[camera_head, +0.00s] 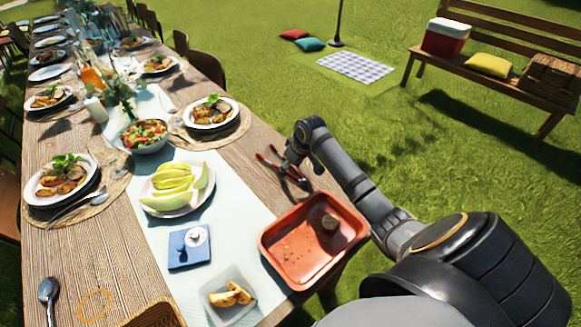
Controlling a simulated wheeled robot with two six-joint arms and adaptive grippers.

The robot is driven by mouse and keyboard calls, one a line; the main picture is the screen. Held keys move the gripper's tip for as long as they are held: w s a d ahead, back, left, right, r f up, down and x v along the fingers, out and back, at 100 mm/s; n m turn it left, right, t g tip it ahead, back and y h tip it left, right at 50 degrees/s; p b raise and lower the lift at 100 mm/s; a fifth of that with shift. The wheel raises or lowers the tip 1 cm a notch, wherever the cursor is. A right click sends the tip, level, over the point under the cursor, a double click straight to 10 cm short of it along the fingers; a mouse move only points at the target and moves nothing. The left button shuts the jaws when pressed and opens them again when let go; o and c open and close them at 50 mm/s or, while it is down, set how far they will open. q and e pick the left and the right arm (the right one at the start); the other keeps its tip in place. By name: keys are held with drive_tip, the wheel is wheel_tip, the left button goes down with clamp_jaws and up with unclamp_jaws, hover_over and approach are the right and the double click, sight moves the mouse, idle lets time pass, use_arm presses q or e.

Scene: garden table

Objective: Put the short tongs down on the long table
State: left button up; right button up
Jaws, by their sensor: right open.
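The short tongs (270,160), with red and dark parts, are at the right edge of the long table (100,265), beyond the red tray. My right gripper (296,165) is open right beside the tongs and overlaps part of them in the view. The tongs look flat, at or just above the wood; I cannot tell whether the gripper touches them. My left gripper is not in view.
A red tray (283,238) with a dark round item stands at the table's near right. A plate of melon slices (177,186), a salad bowl (144,134), a blue coaster (185,257) and a small dish (222,312) are nearby. Wood left of the tongs is bare.

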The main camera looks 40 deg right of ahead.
drive_tip(key=v, duration=1.2)
